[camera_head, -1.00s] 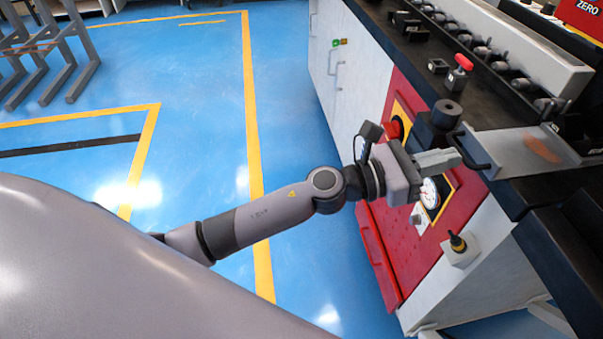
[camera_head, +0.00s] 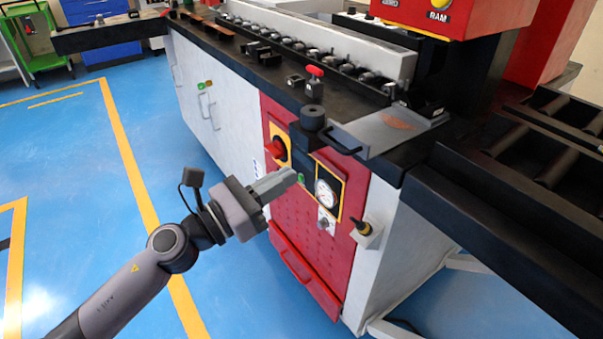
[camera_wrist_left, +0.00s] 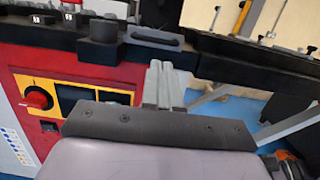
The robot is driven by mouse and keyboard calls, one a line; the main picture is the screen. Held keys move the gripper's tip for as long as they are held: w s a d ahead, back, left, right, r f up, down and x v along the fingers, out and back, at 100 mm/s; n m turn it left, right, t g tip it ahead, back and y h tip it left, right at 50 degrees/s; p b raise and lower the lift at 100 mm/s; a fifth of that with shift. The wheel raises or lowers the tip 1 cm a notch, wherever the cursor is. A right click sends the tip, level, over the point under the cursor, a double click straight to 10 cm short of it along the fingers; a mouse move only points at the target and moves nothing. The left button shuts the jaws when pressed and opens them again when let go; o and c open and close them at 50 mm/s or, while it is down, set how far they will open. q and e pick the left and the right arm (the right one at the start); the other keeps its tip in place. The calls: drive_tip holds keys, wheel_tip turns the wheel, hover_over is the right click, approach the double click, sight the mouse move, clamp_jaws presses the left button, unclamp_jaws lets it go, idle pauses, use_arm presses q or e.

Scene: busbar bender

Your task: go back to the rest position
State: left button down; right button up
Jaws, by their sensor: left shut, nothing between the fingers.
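My left gripper (camera_head: 290,178) is shut and empty. In the head view it is held in front of the machine's red panel (camera_head: 298,222), below the worktop edge and left of the round gauge (camera_head: 326,193). In the left wrist view its closed fingers (camera_wrist_left: 164,80) point towards the machine's black top edge. The left arm (camera_head: 130,290) reaches in from the lower left. My right gripper is in neither view.
The bender's black worktop carries a black knob (camera_head: 312,118), a red-topped lever (camera_head: 314,82) and a metal plate with a handle (camera_head: 385,133). A red switch (camera_head: 275,148) and roller table (camera_head: 560,115) are close by. Blue floor (camera_head: 70,170) lies open at left.

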use_arm(q)
drive_tip(key=s+a+f+n+t+y+p, duration=0.15)
drive_tip(key=s+a+f+n+y, duration=0.35)
drive_tip(key=n, duration=0.9)
drive_tip(key=s+a+f+n+t+y+p, duration=0.1)
drive_tip(key=s+a+f+n+t+y, duration=0.15)
drive_tip(key=a+f+n+y, duration=0.75)
drive_tip(key=s+f+n+g+p, duration=0.1)
drive_tip(key=s+f+n, duration=0.3)
drive_tip(key=n, duration=0.6)
drive_tip(key=s+a+f+n+g+h+p, duration=0.1)
drive_tip(key=s+f+n+g, duration=0.3)
drive_tip(key=s+n, duration=0.4)
drive_tip(key=shift+s+f+n+g, duration=0.35)
drive_tip(key=shift+f+n, duration=0.45)
drive_tip(key=shift+n, duration=0.4)
